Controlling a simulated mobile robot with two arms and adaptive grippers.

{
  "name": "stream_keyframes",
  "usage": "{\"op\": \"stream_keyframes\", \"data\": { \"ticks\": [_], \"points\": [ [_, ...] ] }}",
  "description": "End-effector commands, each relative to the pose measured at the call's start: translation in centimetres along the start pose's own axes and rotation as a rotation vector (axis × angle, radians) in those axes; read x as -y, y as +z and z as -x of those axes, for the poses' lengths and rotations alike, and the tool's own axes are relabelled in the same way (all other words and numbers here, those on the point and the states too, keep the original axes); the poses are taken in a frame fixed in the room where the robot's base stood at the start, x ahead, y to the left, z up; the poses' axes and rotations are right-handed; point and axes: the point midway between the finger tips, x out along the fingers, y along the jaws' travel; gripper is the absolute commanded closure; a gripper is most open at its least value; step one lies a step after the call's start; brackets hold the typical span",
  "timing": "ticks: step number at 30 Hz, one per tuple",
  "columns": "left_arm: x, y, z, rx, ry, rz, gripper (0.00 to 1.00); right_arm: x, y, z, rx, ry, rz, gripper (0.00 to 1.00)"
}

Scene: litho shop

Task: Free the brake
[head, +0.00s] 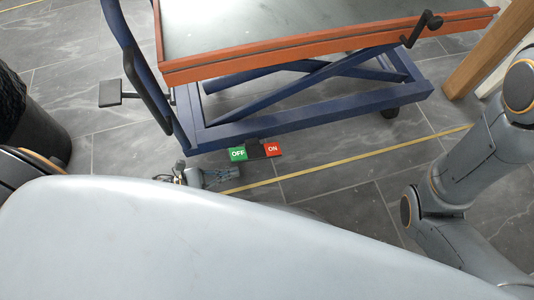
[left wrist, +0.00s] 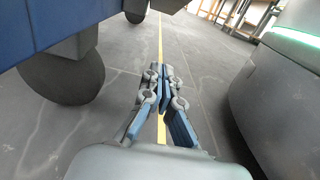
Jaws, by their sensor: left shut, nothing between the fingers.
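The brake pedal (head: 255,151) sits low at the near edge of a blue-framed lift cart (head: 300,122). Its left end is a green OFF pad (head: 238,153) and its right end a red ON pad (head: 273,149), with a dark middle between. My left gripper (head: 232,175) is low over the floor, just on the near side of the pedal and apart from it in the picture. In the left wrist view its fingers (left wrist: 165,78) are closed together with nothing between them. The pedal cannot be made out there. My right arm shows at the right, but its gripper is out of view.
A cart caster (left wrist: 62,75) stands left of the gripper in the left wrist view. A yellow floor line (head: 350,158) runs past the cart. A dark bin (head: 35,120) is at left and a wooden post (head: 490,50) at right.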

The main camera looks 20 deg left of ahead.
Motion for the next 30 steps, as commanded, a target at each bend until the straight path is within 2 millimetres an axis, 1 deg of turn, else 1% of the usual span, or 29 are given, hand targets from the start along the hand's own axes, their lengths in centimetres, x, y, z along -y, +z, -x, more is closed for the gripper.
{"op": "stream_keyframes", "data": {
  "ticks": [5,8,11,14,19,21,24,30],
  "points": [
    [0.0,0.0,-0.4,0.001,0.0,0.001,1.0,0.0,0.0,0.0,0.0,0.0,0.0,0.6],
    [0.0,0.0,-1.5,0.003,0.0,0.0,1.0,0.1,-0.1,0.0,-0.003,-0.002,0.001,0.6],
    [0.0,-0.1,-3.3,0.004,-0.001,0.0,1.0,0.2,-0.4,0.1,-0.01,-0.005,0.002,0.6],
    [0.0,-0.1,-5.5,0.005,0.0,0.0,1.0,0.3,-0.8,0.2,-0.017,-0.008,0.003,0.6],
    [-0.1,-0.3,-9.2,0.004,0.0,0.0,1.0,0.5,-1.2,1.1,-0.02,-0.009,0.003,0.6],
    [-0.1,0.1,-10.5,0.003,0.001,0.0,1.0,0.6,-1.2,1.4,-0.019,-0.009,0.003,0.6],
    [0.0,1.7,-10.4,0.0,0.0,-0.001,1.0,0.5,-1.0,1.0,-0.016,-0.008,0.003,0.6],
    [-0.1,3.3,-10.8,0.0,0.001,0.0,1.0,0.5,-1.0,1.1,-0.016,-0.008,0.003,0.6]
  ]
}}
